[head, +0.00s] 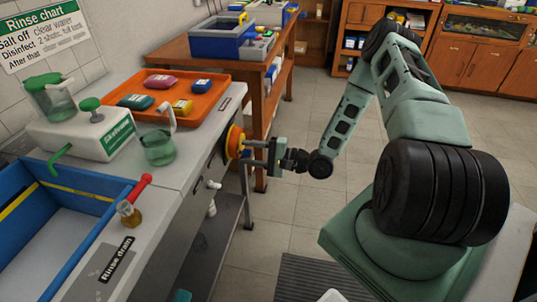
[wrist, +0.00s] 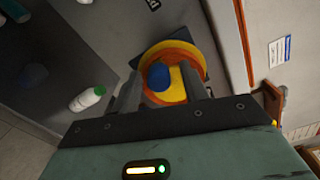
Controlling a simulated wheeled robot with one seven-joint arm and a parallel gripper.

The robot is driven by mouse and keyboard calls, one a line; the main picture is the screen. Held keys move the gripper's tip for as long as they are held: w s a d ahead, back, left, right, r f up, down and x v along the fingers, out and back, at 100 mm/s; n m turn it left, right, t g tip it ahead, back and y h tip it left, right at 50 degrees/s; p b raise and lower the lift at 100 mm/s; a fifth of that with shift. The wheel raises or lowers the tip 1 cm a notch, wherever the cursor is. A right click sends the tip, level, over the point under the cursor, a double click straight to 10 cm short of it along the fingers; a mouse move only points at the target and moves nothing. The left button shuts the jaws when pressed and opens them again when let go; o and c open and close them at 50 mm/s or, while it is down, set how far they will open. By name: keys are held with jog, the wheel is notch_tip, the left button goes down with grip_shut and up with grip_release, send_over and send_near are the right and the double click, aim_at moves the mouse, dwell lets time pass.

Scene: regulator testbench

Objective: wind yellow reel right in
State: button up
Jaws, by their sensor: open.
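The yellow reel (head: 234,141) is mounted on the front face of the bench, with an orange rim around it. In the wrist view the reel (wrist: 176,88) shows a yellow face, an orange ring and a blue knob (wrist: 158,77) on the face. My gripper (head: 250,148) reaches toward the reel from the right in the head view. In the wrist view my gripper's fingers (wrist: 160,88) are open, one on each side of the reel's face and knob. I cannot tell whether either finger touches the reel.
The bench top holds an orange tray (head: 215,97) with several packets, a white dispenser box (head: 80,138), a green jug (head: 158,150) and a blue basin (head: 85,182). The floor (head: 290,205) right of the bench is clear.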

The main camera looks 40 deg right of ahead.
jog(key=b+v, duration=0.1)
jog(key=v, duration=1.6)
jog(key=shift+f, duration=0.1)
